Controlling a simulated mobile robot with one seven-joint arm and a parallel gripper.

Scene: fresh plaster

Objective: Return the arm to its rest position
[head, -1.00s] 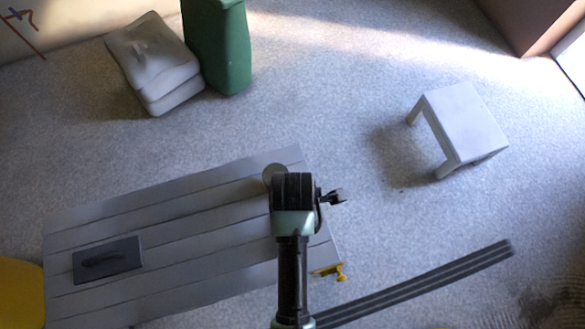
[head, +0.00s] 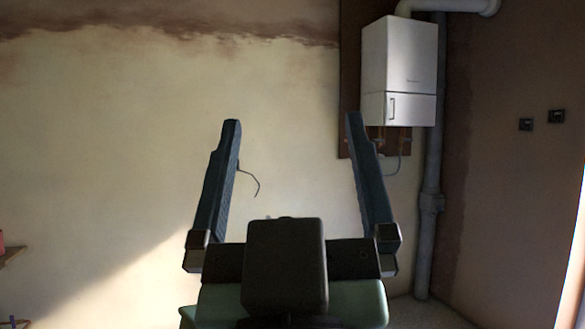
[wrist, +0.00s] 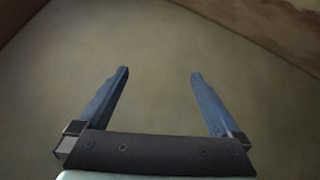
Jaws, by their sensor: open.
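My gripper (head: 291,122) is raised in front of the head camera, its two dark blue-grey fingers pointing up. The fingers stand wide apart with nothing between them but the view of the wall behind. In the wrist view my gripper (wrist: 158,72) also shows both fingers spread and empty. It faces a plain, pale surface there, and no object is near the fingertips. The rest of my arm below the gripper is mostly hidden behind the wrist housing.
A plastered wall (head: 110,130) fills the background. A white boiler (head: 399,70) hangs on it at upper right, beside a grey vertical pipe (head: 432,160). Two dark sockets (head: 540,120) are on the brown right wall. A shelf edge (head: 10,256) shows at far left.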

